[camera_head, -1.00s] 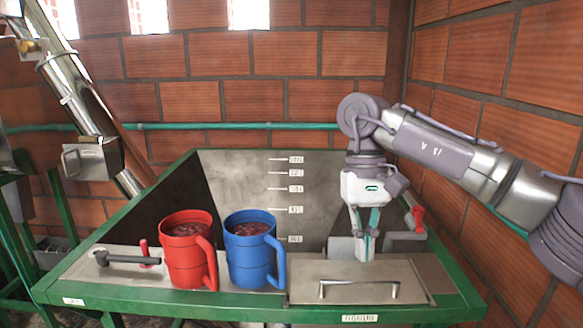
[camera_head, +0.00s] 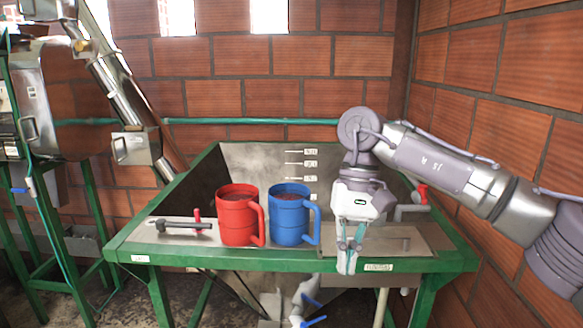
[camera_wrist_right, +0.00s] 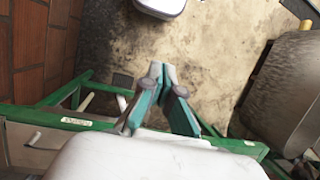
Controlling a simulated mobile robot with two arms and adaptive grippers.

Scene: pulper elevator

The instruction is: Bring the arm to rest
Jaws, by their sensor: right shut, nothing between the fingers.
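My right gripper (camera_head: 347,268) is shut and empty. In the head view it points down in front of the hopper's green front edge, right of the two mugs. In the right wrist view my right gripper (camera_wrist_right: 157,68) shows closed fingers over the floor, with nothing held. A red mug (camera_head: 238,222) and a blue mug (camera_head: 288,218) with dark red contents stand upright side by side on the hopper's front ledge. My left gripper does not show in either view.
The green-framed hopper (camera_head: 260,265) stands below the mugs. A flat lid with a handle (camera_head: 405,243) lies behind my gripper. A red-handled lever (camera_head: 422,194) sits at right. A brick wall is close at right. A metal elevator tube (camera_head: 118,95) rises at left.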

